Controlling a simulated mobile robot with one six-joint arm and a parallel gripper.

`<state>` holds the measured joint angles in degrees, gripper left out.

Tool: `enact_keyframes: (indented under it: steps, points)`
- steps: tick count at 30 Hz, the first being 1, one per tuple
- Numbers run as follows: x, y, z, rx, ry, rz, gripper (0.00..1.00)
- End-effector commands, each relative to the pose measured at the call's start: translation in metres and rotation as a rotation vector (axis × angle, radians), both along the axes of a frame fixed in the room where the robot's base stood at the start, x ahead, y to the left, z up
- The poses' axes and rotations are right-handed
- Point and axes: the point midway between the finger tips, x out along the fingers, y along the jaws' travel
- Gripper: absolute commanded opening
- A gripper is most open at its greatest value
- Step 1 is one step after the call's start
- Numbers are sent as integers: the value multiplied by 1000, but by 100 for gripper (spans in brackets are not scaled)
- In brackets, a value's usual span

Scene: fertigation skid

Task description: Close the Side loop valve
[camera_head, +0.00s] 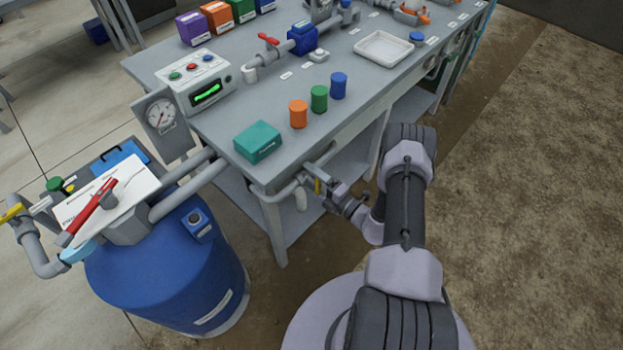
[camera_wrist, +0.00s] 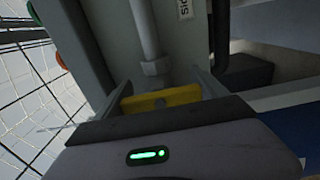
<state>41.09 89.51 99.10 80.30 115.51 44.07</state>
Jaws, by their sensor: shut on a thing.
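The Side loop valve has a yellow handle (camera_head: 317,186) on a grey pipe at the near corner of the workbench. In the wrist view the yellow handle (camera_wrist: 165,98) lies across the picture below a grey pipe and nut (camera_wrist: 155,70). My gripper (camera_head: 324,184) is at the handle, with one finger at each end of it in the wrist view, and is shut on it. A white label (camera_wrist: 185,9) starting "Sid" is partly cut off at the top. The valve body is mostly hidden.
The grey workbench (camera_head: 222,128) carries a teal box (camera_head: 257,142), orange, green and blue jars, and a control box (camera_head: 195,80). The floor at the right is clear.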

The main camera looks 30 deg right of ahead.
Motion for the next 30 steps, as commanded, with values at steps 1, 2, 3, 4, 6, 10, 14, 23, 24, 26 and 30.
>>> enact_keyframes:
  steps: [1, 2, 3, 4, 6, 10, 14, 23, 24, 26, 30]
  points:
    - [-1, 1, -1, 9, 5, 2, 41]
    - [-1, 1, -1, 13, 7, 2, 41]
    - [-1, 1, -1, 19, 9, 3, 41]
    - [-1, 1, -1, 23, 10, 2, 41]
    - [-1, 1, -1, 28, 12, 2, 41]
    - [-1, 1, -1, 31, 13, 2, 42]
    - [-1, 1, -1, 31, 13, 2, 42]
    - [-1, 1, -1, 30, 12, 1, 100]
    - [0, 1, -1, 30, 12, 1, 100]
    - [0, 0, 0, 29, 12, 1, 100]
    - [-8, -3, 1, 30, 13, -1, 100]
